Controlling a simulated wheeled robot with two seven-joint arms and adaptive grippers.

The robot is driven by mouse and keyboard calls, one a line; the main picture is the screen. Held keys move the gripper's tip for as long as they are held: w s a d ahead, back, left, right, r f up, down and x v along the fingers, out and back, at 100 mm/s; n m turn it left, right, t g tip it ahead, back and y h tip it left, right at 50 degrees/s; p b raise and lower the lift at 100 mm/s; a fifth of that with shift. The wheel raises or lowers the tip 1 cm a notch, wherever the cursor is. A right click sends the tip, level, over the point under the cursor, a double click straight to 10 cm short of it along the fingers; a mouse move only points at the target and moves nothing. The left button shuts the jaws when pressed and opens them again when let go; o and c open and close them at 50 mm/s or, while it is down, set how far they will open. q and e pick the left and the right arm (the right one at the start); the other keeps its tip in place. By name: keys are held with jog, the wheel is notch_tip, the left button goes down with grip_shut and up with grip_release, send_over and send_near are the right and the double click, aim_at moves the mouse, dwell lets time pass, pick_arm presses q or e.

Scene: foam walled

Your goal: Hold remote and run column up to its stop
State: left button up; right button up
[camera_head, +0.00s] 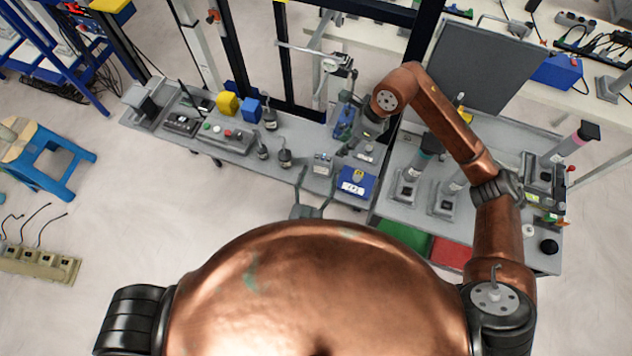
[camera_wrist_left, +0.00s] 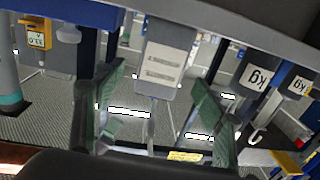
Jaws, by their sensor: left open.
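A small grey box with a pale label (camera_head: 322,163) stands near the front edge of the grey bench. In the left wrist view the grey box (camera_wrist_left: 170,40) shows upside down between my fingers, apart from them. I cannot tell whether it is the remote. My left gripper (camera_head: 315,188) is open and empty in front of the bench edge. Its greenish fingers show in the left wrist view (camera_wrist_left: 166,110). My right gripper (camera_head: 360,128) is over the bench by the tall frame; its fingers are too small to read. Tall dark posts (camera_head: 282,55) rise behind the bench; which part is the column is unclear.
Dark hooked weights (camera_head: 284,157) stand left of the grey box, a blue box (camera_head: 356,182) right of it. A button box (camera_head: 226,135) is farther left. Green (camera_head: 403,238) and red (camera_head: 452,253) trays lie right. Open floor lies left of my body.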

aim_at(321, 168)
pick_arm(q)
jog(key=shift+x, duration=2.65)
jog(key=shift+c, duration=0.2)
jog(key=c, duration=1.3)
pick_arm(e)
grip_shut()
